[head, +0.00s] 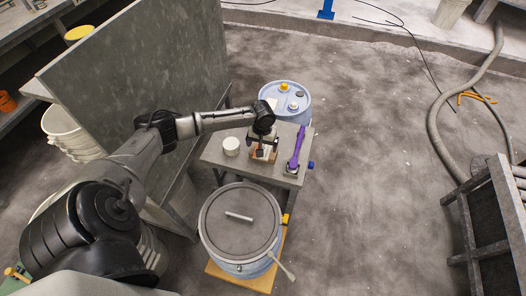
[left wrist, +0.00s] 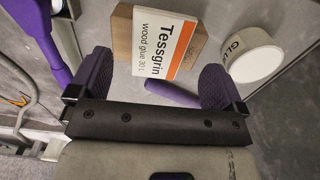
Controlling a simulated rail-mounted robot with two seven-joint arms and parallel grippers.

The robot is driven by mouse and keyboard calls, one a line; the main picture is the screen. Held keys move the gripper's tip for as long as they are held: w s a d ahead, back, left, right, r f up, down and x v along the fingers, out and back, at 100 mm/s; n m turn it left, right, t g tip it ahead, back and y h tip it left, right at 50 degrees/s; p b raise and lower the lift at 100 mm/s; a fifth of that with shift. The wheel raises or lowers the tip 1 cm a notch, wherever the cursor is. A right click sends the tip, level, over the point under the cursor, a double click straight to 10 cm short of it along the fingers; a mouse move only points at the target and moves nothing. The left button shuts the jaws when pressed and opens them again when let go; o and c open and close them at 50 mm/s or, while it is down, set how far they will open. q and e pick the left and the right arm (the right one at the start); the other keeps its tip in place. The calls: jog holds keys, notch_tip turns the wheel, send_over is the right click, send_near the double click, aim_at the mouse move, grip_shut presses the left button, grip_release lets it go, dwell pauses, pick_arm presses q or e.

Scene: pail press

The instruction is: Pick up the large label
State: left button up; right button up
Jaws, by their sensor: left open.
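The large label (left wrist: 166,48), white with an orange stripe and the text "Tessgrin wood glue 30 L", lies on a brown block (left wrist: 124,22) in the left wrist view. My left gripper (left wrist: 155,72) is open, with its purple-padded fingers to either side of the label's near part. I cannot tell its height above the label. In the head view the left gripper (head: 262,146) is over the small grey table (head: 218,158) and hides most of the label. A purple rod-like piece (left wrist: 172,94) shows just below the label's near edge. My right gripper is not in view.
A white roll marked "GLU" (left wrist: 250,52) is right of the label in the wrist view; it also shows on the table in the head view (head: 231,146). A purple-handled tool (head: 297,148) lies on the table's right. A lidded pail (head: 215,222) stands in front, a blue drum (head: 302,115) behind.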

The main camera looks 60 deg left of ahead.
pick_arm(q)
jog(key=shift+f+b, duration=0.35)
jog(key=shift+f, duration=1.3)
jog(key=shift+f, duration=0.1)
jog(key=c, duration=1)
